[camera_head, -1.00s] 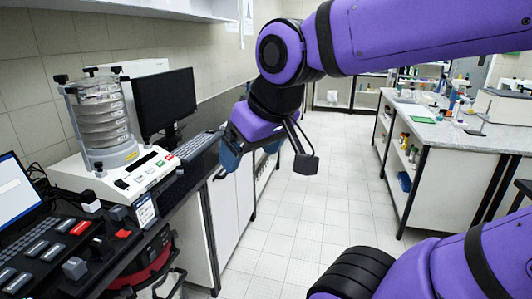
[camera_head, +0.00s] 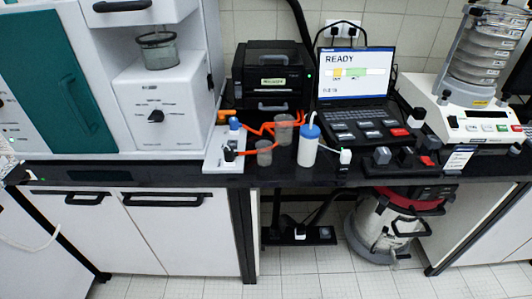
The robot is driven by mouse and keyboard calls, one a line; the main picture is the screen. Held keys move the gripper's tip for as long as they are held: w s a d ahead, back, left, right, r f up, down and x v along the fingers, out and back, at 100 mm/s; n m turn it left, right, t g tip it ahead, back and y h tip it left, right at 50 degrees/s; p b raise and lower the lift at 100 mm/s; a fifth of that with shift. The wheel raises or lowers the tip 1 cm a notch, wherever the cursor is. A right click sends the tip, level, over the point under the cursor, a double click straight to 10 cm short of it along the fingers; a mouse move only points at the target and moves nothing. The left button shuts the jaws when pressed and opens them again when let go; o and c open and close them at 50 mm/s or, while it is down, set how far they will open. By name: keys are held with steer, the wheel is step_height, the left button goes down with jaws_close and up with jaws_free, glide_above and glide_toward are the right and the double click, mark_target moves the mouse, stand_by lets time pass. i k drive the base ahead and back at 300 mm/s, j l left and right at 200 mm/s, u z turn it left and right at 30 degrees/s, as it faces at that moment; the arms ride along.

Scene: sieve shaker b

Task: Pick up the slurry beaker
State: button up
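A clear beaker with grey-green contents (camera_head: 160,52) is at the white and teal machine, below its upper housing and above a lower white block. Two smaller translucent cups are on the black counter: one cup (camera_head: 284,130) farther back and another cup (camera_head: 264,154) nearer the front edge. No readable label shows which vessel is the slurry beaker. My gripper is out of view.
A white bottle with a blue cap (camera_head: 308,146) stands right of the cups, with orange tubing (camera_head: 262,127) beside them. A laptop (camera_head: 355,90), black printer-like box (camera_head: 273,73) and sieve shaker (camera_head: 474,112) stand on the counter (camera_head: 215,178). A vacuum (camera_head: 385,225) is underneath.

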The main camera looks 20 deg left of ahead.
mark_target(264, 148)
steer(key=u, duration=1.1)
